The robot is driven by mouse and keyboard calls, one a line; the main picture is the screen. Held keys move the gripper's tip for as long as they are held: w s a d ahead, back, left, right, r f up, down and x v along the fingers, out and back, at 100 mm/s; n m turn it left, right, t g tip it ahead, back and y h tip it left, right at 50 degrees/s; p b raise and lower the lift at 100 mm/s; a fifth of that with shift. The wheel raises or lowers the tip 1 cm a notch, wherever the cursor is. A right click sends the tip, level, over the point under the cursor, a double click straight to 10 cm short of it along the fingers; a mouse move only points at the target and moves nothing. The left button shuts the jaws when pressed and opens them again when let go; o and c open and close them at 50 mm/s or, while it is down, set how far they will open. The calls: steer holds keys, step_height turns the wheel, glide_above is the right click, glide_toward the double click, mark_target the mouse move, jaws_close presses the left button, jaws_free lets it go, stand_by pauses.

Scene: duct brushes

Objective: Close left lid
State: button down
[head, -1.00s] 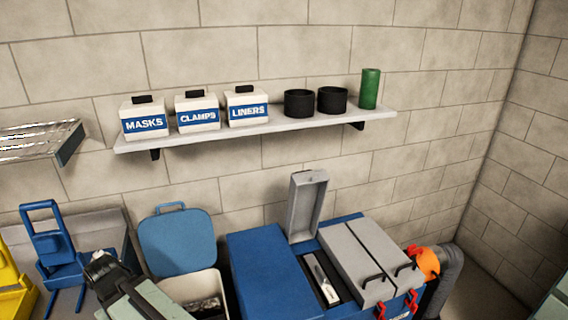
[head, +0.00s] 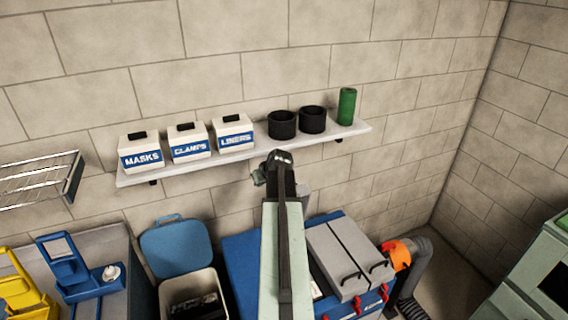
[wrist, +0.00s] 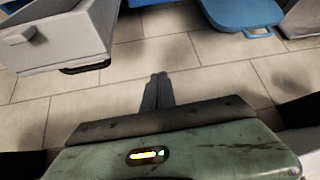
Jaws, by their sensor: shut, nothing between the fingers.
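The open left lid is a grey, shallow hollow panel standing up from the blue chest (head: 243,250). In the head view my arm hides most of it, and a small grey part (head: 304,190) shows to the right of the arm. In the wrist view the grey lid (wrist: 60,38) fills the upper left, with its hollow side and a dark handle visible. My gripper (head: 277,158) is raised in front of the wall, just below the shelf. Its fingers (wrist: 158,78) are shut and empty, apart from the lid in the wrist view.
Two grey lids (head: 345,257) lie closed on the chest's right part. A bin with a raised blue lid (head: 177,248) stands left. The wall shelf (head: 240,155) holds boxes, black cups and a green cylinder near my gripper. An orange-ended hose (head: 398,255) is at the right.

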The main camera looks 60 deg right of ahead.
steer(key=s+d+r+m+h+p, duration=0.1)
steer(key=s+d+r+h, duration=0.1)
steer(key=s+d+r, duration=0.4)
steer(key=s+d+f+b+x, duration=0.1)
steer(key=s+b+x, duration=0.1)
steer(key=b+x, duration=0.85)
steer(key=shift+s+a+f+p, duration=0.4)
steer(key=shift+s+f, duration=0.15)
steer(key=shift+s+a+f+p, duration=0.35)
steer(key=shift+s+f+p, duration=0.05)
steer(key=shift+s+f, duration=0.2)
steer(key=shift+w, duration=0.1)
